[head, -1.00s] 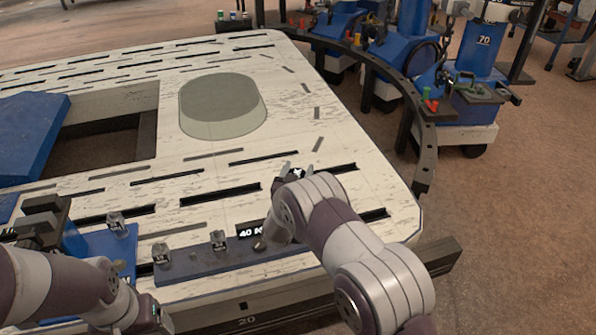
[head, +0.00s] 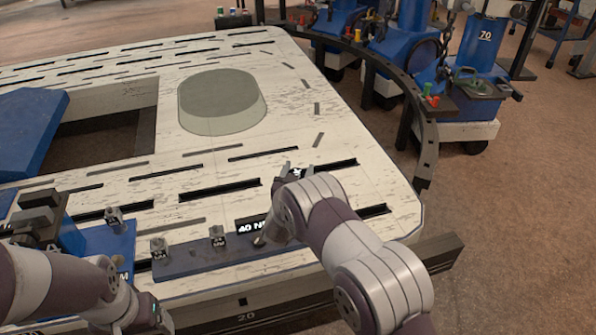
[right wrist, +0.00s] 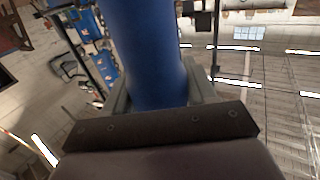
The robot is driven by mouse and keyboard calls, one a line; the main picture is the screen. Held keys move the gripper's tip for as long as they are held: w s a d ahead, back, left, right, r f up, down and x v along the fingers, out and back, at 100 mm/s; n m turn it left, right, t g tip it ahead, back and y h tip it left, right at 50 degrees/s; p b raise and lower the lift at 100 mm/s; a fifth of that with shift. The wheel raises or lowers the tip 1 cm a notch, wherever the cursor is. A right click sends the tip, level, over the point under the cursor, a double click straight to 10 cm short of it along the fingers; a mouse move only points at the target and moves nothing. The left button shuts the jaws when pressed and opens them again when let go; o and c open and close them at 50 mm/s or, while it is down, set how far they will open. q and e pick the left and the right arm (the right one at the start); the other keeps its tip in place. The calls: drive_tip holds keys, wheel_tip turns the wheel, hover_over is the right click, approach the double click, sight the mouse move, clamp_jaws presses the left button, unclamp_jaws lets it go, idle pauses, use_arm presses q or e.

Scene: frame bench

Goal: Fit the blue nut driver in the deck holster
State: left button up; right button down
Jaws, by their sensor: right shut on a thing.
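In the right wrist view, my right gripper (right wrist: 160,92) is shut on a thick blue cylinder (right wrist: 145,45), which I take as the blue nut driver. Its far end runs out of the top of that view. In the head view, my right gripper (head: 292,174) is mostly hidden behind my own wrist, over the pale deck (head: 330,135), and the driver cannot be made out. My left gripper (head: 152,316) is low at the left, its fingers unclear. I cannot pick out the deck holster for certain; my right forearm covers part of the deck.
A dark blue-grey strip (head: 190,262) with small labelled metal blocks lies along the deck's front, beside a lit "40" display (head: 252,226). A dark curved rail (head: 425,130) borders the right side.

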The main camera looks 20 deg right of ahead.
drive_tip(key=shift+f+b, duration=0.6)
drive_tip(key=shift+f, duration=0.1)
drive_tip(key=shift+c, duration=1.4)
unclamp_jaws()
drive_tip(key=shift+r, duration=0.1)
drive_tip(key=shift+f, duration=0.2)
drive_tip(key=p+v, duration=0.3)
drive_tip(key=v, duration=0.9)
drive_tip(key=shift+s+a+r, duration=0.15)
drive_tip(key=shift+s+a, duration=0.05)
drive_tip(key=shift+s, duration=0.1)
